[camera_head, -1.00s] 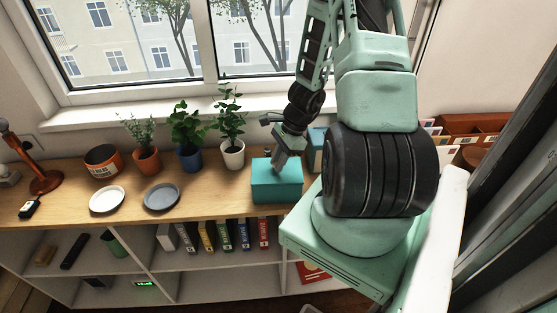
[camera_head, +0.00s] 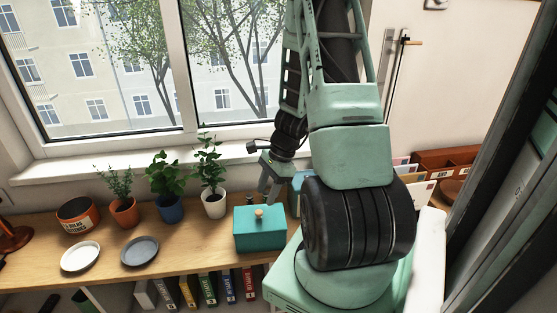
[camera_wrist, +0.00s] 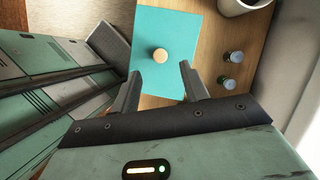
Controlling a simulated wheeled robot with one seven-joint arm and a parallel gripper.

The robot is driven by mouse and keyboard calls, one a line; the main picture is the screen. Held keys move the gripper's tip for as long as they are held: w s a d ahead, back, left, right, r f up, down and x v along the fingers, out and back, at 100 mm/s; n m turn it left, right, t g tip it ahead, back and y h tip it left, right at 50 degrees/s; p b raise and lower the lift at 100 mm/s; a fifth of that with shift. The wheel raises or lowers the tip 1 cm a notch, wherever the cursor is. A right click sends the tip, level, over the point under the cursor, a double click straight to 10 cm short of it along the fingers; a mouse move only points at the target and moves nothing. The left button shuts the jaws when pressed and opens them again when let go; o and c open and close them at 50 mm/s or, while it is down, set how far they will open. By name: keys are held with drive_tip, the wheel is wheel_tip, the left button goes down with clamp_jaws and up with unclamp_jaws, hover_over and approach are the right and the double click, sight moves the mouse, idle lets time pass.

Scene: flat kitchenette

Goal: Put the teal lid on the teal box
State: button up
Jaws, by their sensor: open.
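The teal box (camera_head: 259,240) stands on the wooden counter with the teal lid (camera_head: 245,213) on top of it. The lid has a round wooden knob (camera_head: 259,212) and looks level and in line with the box. In the wrist view the lid (camera_wrist: 178,28) shows from above with its knob (camera_wrist: 160,55). My gripper (camera_head: 270,188) is above and behind the box in the head view. In the wrist view my gripper (camera_wrist: 160,76) is open and empty, its fingers apart from the knob.
Potted plants, the closest in a white pot (camera_head: 214,204), stand left of the box. Two small jars (camera_wrist: 233,68) stand beside it. A white plate (camera_head: 80,256) and a grey plate (camera_head: 140,250) lie further left. A blue thing (camera_head: 297,181) is partly hidden behind my arm.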

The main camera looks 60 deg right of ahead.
drive_tip(key=v, duration=1.1)
drive_tip(key=shift+b, duration=0.4)
drive_tip(key=shift+r, duration=0.1)
drive_tip(key=w+a+n+g+b, duration=0.1)
drive_tip(key=w+a+n, duration=0.2)
drive_tip(key=a+n, duration=0.6)
drive_tip(key=w+a+n+g+b, duration=0.25)
drive_tip(key=a+n, duration=0.25)
drive_tip(key=a, duration=0.9)
drive_tip(key=s+a+n+h+b, duration=0.1)
drive_tip(key=s+a+n, duration=0.5)
drive_tip(key=a+n, duration=0.3)
drive_tip(key=s+a+f+n+t+h+b, duration=0.1)
drive_tip(key=s+a+n+h, duration=0.1)
drive_tip(key=s+a+n, duration=0.5)
drive_tip(key=a+n, duration=0.2)
drive_tip(key=a, duration=0.2)
drive_tip(key=shift+s, duration=0.15)
drive_tip(key=shift+a, duration=0.15)
